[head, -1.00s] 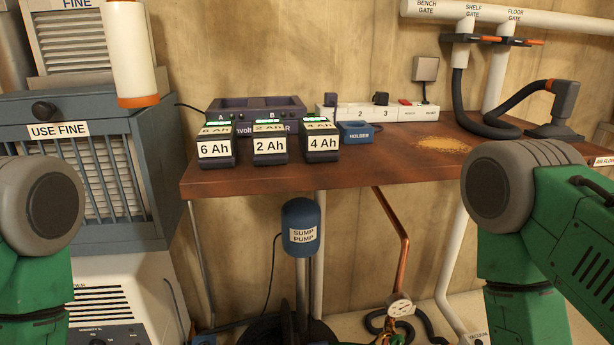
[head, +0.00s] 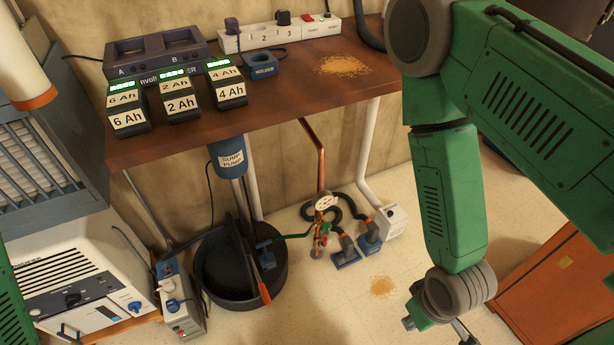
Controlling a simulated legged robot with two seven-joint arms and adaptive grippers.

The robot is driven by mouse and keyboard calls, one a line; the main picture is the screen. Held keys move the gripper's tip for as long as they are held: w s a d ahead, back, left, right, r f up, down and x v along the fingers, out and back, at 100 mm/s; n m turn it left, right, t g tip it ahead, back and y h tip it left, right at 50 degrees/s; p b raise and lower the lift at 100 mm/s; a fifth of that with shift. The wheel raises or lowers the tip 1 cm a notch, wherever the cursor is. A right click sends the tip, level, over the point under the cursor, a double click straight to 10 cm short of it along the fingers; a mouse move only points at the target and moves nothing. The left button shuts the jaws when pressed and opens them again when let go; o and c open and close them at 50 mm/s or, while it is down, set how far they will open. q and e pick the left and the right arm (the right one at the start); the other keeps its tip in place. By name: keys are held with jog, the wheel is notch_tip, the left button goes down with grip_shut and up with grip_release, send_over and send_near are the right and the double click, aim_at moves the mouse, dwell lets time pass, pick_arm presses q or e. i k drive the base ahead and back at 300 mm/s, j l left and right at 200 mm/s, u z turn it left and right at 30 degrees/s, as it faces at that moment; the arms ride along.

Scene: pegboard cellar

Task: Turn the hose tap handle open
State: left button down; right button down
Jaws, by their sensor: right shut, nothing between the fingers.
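The hose tap (head: 321,238) is a small brass-coloured fitting low near the wall, under the bench, below a copper pipe (head: 320,160) and a round pale gauge (head: 325,203). Small green and red parts show at the tap, but which one is the handle and how it is turned are too small to tell. My right gripper (head: 466,334) is at the bottom edge, partly cut off, right of and nearer than the tap and well apart from it. It is shut and empty. My left gripper is out of view.
A black tub (head: 215,282) with an orange-ended tool stands left of the tap. Blue-based hose fittings (head: 345,256) stand close on its right. The wooden bench (head: 290,107) overhangs behind. An orange cabinet (head: 565,285) is at right. Floor between tap and gripper is clear except sawdust (head: 383,287).

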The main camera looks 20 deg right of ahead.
aim_at(327, 226)
jog(key=z, duration=0.75)
